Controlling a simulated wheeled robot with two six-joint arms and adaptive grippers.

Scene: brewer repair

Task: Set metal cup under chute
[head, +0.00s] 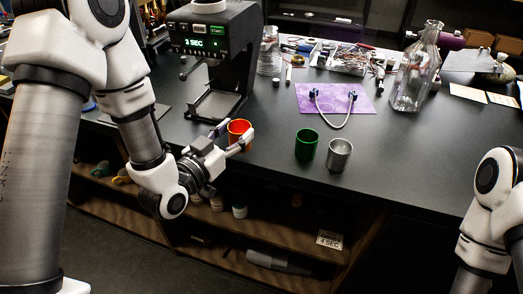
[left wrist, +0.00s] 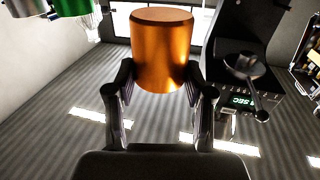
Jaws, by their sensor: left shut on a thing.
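The metal cup (head: 340,154) stands upright on the dark table, right of a green cup (head: 306,144). My left gripper (head: 241,138) is shut on an orange-red cup (head: 238,128), well left of the metal cup. In the left wrist view the orange cup (left wrist: 162,50) sits between both fingers. The metal cup (left wrist: 26,8) and green cup (left wrist: 76,8) are cut off at the top left there. The brewer (head: 212,60) shows "3 SEC", with a flat tray (head: 216,105) at its base that looks empty. Its chute is hard to make out. My right gripper is out of frame.
A purple mat (head: 360,104) with a curved tube (head: 335,122) lies behind the cups. A glass flask (head: 415,75) stands at the right. Tools and wires (head: 345,60) clutter the back. A shelf below holds a "4 SEC" card (head: 329,240). The table right of the metal cup is clear.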

